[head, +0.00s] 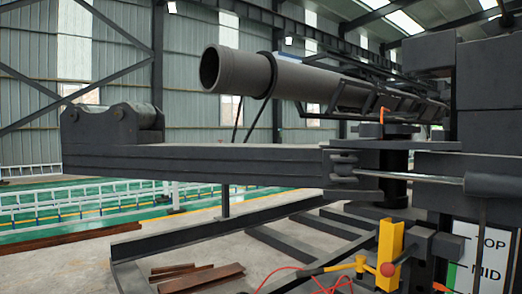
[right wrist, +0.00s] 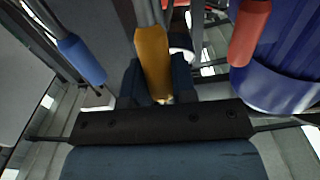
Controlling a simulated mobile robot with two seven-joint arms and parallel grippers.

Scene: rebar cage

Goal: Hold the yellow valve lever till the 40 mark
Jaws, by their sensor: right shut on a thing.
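The yellow valve lever (right wrist: 152,50) hangs down in the middle of the right wrist view, with a thick yellow grip. My right gripper (right wrist: 156,88) is shut on the lower part of this grip, with one dark finger on each side. The lever's upper end runs out of the picture. No gauge or 40 mark can be made out in either view. Neither gripper shows in the head view, and my left gripper is in no view.
A blue-gripped lever (right wrist: 82,60) is left of the yellow one and a red-gripped lever (right wrist: 249,32) is right. In the head view, a yellow post (head: 390,250) stands beside a TOP/MID scale board (head: 487,255). A large grey pipe (head: 290,78) extends above a dark beam (head: 200,160).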

